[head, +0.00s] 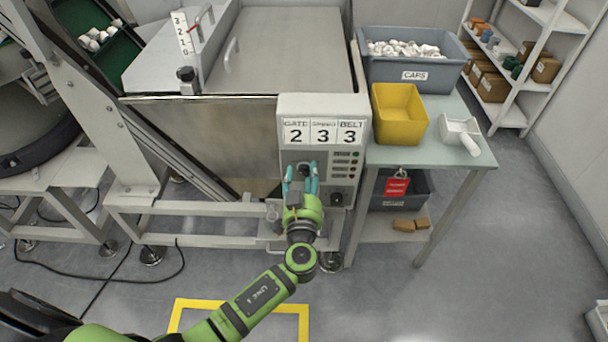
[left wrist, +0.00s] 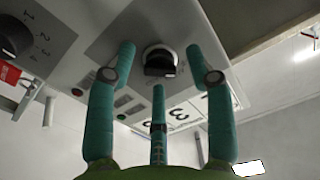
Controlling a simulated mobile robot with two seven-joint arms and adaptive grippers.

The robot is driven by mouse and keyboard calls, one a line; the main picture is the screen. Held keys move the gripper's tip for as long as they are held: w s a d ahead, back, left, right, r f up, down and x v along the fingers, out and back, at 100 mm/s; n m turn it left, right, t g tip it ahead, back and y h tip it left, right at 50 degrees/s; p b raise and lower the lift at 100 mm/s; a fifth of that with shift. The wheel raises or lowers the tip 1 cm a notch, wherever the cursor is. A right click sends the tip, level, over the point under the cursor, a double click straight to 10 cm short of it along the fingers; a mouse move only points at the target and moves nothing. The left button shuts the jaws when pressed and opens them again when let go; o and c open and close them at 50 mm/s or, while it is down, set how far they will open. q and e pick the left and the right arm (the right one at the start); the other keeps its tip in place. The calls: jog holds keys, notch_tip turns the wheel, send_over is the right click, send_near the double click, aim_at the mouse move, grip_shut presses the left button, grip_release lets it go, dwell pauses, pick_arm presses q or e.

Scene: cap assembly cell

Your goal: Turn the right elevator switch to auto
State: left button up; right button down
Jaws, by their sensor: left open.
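A light grey control box (head: 322,107) stands in the middle of the head view, with cards reading 2, 3 and 3 on top. A black rotary switch (left wrist: 160,60) on a round mount shows on its panel in the left wrist view; its label and setting are not readable. My left gripper (head: 301,178) is open at the box front, its teal fingers on either side of this switch. I cannot tell whether they touch it. In the head view the fingers partly cover the switch. My right gripper is not in view.
A numbered dial (left wrist: 14,38) sits on the same panel, with small buttons (head: 355,165) above it. Right of the box is a table with a grey caps bin (head: 412,75), yellow bin (head: 399,112) and white scoop (head: 461,133). A red tag (head: 396,186) hangs below.

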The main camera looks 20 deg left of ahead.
pick_arm(q)
grip_shut()
jog(key=shift+f+m+b, duration=0.1)
jog(key=shift+m+b, duration=0.4)
jog(key=shift+m, duration=0.1)
dwell(0.3)
jog(key=shift+m+b, duration=0.3)
jog(key=shift+m, duration=0.2)
jog(key=shift+m+b, duration=0.35)
jog(key=shift+m, duration=0.45)
jog(key=shift+m+b, duration=0.3)
jog(key=shift+m, duration=2.2)
